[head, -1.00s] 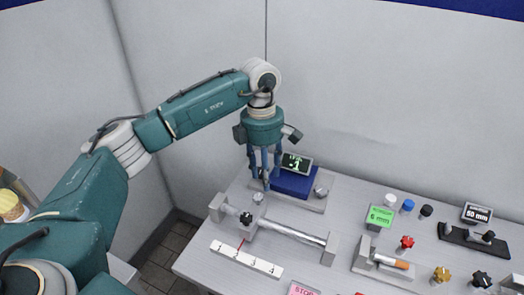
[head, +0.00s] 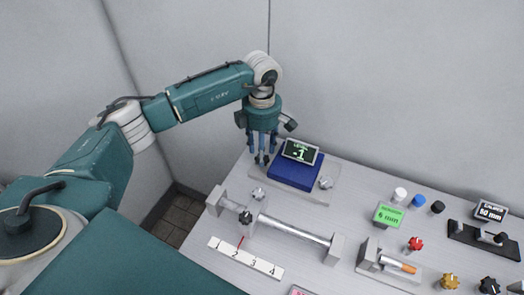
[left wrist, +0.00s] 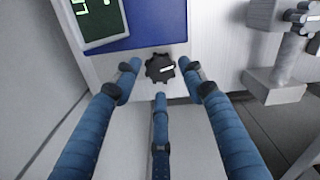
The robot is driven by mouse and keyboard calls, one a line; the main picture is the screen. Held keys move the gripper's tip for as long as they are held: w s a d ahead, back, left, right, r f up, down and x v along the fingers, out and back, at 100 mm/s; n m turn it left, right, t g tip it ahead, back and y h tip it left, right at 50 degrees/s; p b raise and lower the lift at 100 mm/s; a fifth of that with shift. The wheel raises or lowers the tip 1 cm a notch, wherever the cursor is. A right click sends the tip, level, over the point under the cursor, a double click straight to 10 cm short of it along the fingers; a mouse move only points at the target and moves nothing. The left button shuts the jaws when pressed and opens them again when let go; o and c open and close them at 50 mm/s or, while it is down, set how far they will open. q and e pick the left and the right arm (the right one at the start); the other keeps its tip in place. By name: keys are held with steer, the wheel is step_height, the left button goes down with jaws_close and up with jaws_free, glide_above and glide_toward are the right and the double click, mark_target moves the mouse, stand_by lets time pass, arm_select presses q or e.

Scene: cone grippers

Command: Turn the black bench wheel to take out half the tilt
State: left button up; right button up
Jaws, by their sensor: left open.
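The black bench wheel (left wrist: 160,68) shows in the left wrist view, a lobed knob with a white mark pointing right. It sits beside the blue block (left wrist: 150,25). My left gripper (left wrist: 160,85) is open, its three blue fingers spread around the wheel, with visible gaps. In the head view my left gripper (head: 262,158) points down at the left end of the blue block (head: 295,176), and its fingers hide most of the wheel. The level display (head: 300,151) on the block reads -1. My right gripper is not in view.
A slide with a metal rod (head: 295,230) and a numbered scale (head: 245,258) lie in front of the block. The wall is close behind.

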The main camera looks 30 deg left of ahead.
arm_select(q)
steer(key=shift+d+f, duration=0.1)
steer(key=shift+f, duration=0.9)
steer(key=c, duration=0.8)
steer(key=shift+c, duration=0.5)
steer(key=shift+n+b, duration=0.3)
steer(key=shift+n, duration=0.4)
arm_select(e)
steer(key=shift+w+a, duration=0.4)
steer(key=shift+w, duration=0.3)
